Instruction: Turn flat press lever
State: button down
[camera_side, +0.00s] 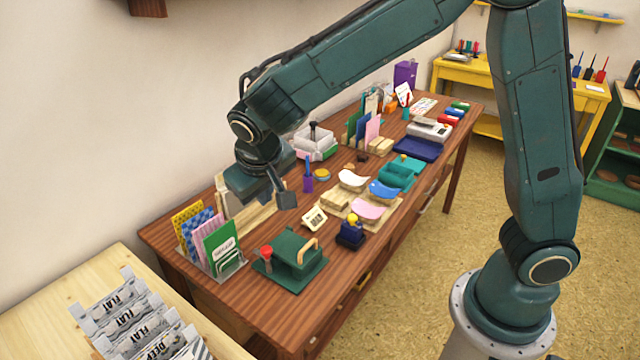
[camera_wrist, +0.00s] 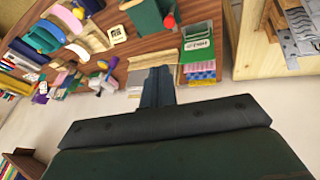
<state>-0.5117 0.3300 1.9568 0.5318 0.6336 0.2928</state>
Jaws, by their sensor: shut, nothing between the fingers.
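A green press-like block (camera_side: 288,256) with a tan curved handle (camera_side: 308,250) and a red knob (camera_side: 266,252) stands on a green base near the front left of the brown table. It also shows at the top of the wrist view (camera_wrist: 145,16). I cannot tell for sure that this is the flat press. My gripper (camera_side: 287,201) is above the table, behind and above the green block, apart from it. Its fingers (camera_wrist: 158,75) are shut together and empty, and they point toward the table in the wrist view.
A rack of colourful cards (camera_side: 222,256) stands left of the green block. A yellow-topped stamp (camera_side: 350,232) and a small cream block (camera_side: 314,218) are to its right. Grey holders labelled FLAT and DEEP (camera_side: 140,322) lie on a pale table at lower left.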

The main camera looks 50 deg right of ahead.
aim_at(262, 251)
jog(key=w+a+f+h, duration=0.2)
jog(key=a+f, duration=0.6)
jog(key=f, duration=0.5)
jog(key=shift+w+a+t, duration=0.4)
jog(key=shift+w, duration=0.4)
jog(key=x, duration=1)
jog(key=shift+d, duration=0.25)
jog(key=shift+d+r, duration=0.15)
jog(key=shift+d, duration=1.75)
